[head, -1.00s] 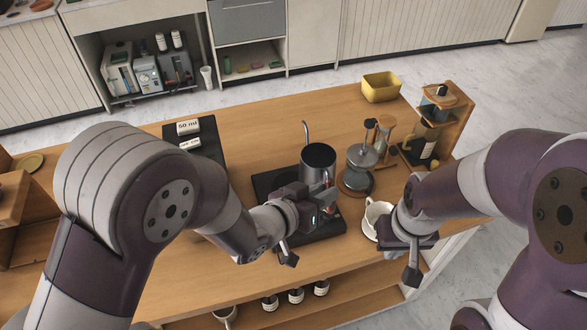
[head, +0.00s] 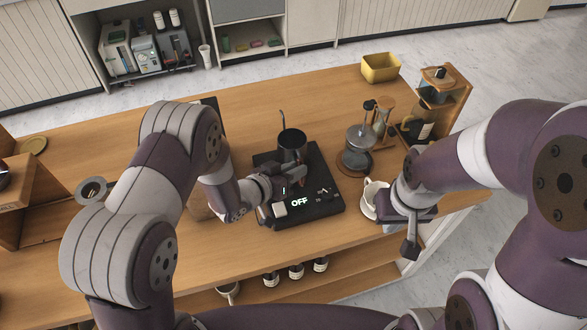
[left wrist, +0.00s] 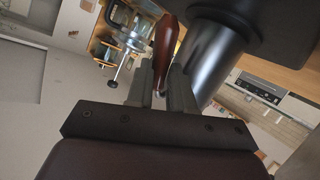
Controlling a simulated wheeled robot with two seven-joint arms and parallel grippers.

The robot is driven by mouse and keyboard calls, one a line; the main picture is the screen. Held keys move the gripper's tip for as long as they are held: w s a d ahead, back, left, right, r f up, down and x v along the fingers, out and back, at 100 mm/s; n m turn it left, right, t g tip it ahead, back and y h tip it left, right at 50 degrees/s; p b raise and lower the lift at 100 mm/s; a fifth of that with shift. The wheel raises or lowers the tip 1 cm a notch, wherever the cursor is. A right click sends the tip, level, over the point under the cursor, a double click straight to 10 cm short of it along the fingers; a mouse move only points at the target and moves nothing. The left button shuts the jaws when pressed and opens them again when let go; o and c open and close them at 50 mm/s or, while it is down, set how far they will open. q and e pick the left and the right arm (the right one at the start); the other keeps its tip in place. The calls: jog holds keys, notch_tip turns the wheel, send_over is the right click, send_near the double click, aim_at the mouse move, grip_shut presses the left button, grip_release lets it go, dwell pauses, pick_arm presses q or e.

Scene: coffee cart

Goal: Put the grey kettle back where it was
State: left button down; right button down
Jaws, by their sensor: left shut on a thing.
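The grey kettle (head: 291,147), dark with a thin upright spout, is at the back part of the black base (head: 325,207) with the lit OFF display. It stands upright, but I cannot tell whether it rests on the base or hangs just above it. My left gripper (head: 285,192) is shut on its brown handle (left wrist: 166,42). In the left wrist view the handle is between the fingers (left wrist: 163,88), beside the shiny kettle body (left wrist: 210,60). My right gripper (head: 392,222) is by the white cup (head: 374,194); its fingers are too hidden to read.
A wooden stand (head: 455,95) and a yellow bin (head: 380,68) are at the back right. The counter behind the kettle (head: 240,110) is clear.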

pick_arm(q)
jog(key=shift+f, duration=0.1)
jog(key=c, duration=1)
grip_release()
jog(key=shift+s, duration=0.1)
jog(key=shift+r, duration=0.3)
jog(key=shift+s+a, duration=0.2)
jog(key=shift+a, duration=0.1)
jog(key=b+v, duration=0.1)
jog(key=v, duration=1)
jog(key=shift+s, duration=0.15)
